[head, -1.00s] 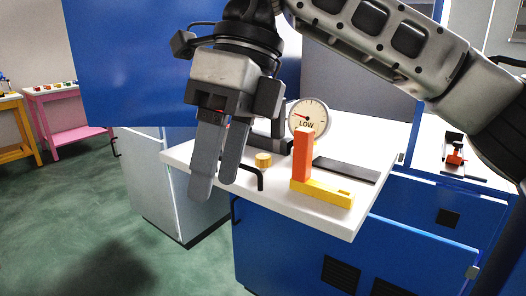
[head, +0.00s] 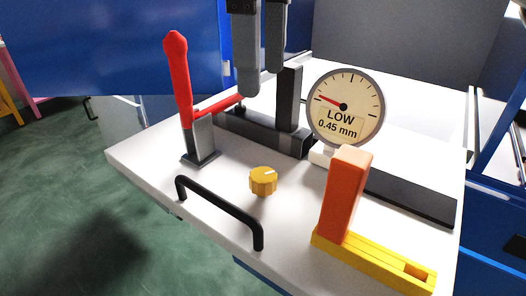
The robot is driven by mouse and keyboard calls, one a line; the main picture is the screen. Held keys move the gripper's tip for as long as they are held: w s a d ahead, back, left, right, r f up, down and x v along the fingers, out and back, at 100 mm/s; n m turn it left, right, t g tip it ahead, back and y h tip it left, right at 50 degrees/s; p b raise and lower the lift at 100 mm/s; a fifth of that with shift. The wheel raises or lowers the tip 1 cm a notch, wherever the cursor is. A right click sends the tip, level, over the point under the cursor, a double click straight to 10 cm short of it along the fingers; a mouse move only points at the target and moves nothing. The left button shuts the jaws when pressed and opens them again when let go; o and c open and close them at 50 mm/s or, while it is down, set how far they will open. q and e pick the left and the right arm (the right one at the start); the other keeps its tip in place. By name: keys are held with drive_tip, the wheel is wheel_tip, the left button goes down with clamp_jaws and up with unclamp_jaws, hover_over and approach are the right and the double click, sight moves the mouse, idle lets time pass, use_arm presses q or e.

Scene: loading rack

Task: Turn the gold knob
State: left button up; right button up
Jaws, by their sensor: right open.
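The gold knob (head: 263,181) sits on the white worktop in the head view, a little below the middle. It is ribbed, with a pale mark on its top. My right gripper (head: 262,80) hangs from the top edge, with two grey fingers apart and nothing between them. It is above and behind the knob in the picture, not touching it. The dial gauge (head: 345,108) behind the knob reads LOW, 0.45 mm. My left gripper is not in view.
A black handle (head: 220,208) stands in front of the knob. A red lever (head: 179,80) is on the left. An orange block (head: 346,193) on a yellow base (head: 375,262) stands right of the knob. A dark rail (head: 262,133) and black strip (head: 410,196) lie behind.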

sight(263, 174)
wheel_tip(263, 174, down, 14)
drive_tip(key=shift+s+f+p, duration=0.15)
drive_tip(key=shift+p, duration=0.25)
drive_tip(key=c, duration=1)
